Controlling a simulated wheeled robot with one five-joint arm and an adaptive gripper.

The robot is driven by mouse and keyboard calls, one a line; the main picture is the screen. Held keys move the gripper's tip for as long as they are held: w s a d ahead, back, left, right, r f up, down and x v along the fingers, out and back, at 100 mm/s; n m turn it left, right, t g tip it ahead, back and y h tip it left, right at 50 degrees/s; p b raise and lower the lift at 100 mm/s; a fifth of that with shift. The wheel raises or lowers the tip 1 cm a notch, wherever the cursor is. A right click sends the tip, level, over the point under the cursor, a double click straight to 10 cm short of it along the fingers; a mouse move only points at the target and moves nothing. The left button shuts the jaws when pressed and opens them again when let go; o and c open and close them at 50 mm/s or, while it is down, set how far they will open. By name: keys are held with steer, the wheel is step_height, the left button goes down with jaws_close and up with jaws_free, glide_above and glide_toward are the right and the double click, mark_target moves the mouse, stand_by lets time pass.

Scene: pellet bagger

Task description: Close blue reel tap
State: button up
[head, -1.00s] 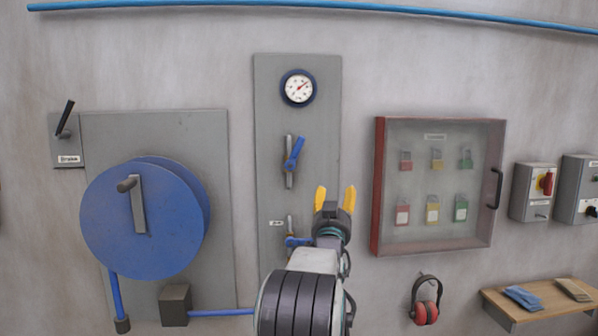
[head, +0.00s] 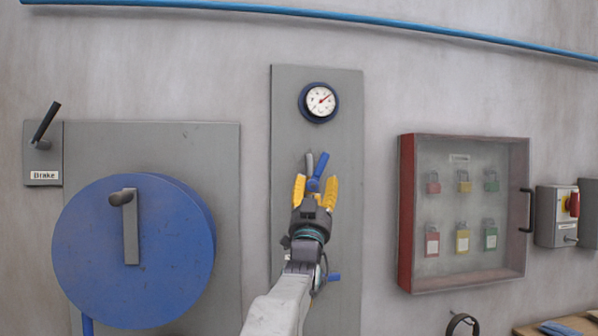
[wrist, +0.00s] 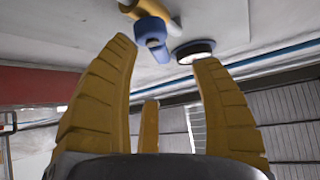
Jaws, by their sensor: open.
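A tap with a blue lever (head: 320,167) sits on the grey wall panel below the gauge; the lever is tilted, its upper end to the right of the grey pipe behind it. My gripper (head: 316,182) is open, its yellow fingers to either side of this lever in the head view, hiding its lower part. In the wrist view the blue lever (wrist: 152,34) shows beyond the fingertips, apart from them. A second blue lever (head: 334,277) lower on the panel is mostly hidden by my arm. I cannot read which tap is labelled for the reel.
A large blue reel (head: 95,245) with a crank stands left of the panel. The gauge (head: 319,102) is just above the upper tap. A red-framed lock cabinet (head: 407,215) is to the right. The wall between panel and cabinet is clear.

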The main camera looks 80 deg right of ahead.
mark_target(324, 169)
steer(key=d+r+p, duration=0.2)
steer(key=p, duration=0.1)
steer(key=shift+s+r, duration=0.1)
steer(key=shift+s, duration=0.25)
steer(key=shift+p+x, duration=2.05)
steer(key=shift+x, duration=0.05)
steer(key=shift+d, duration=0.1)
jaws_close()
steer(key=shift+s, duration=0.15)
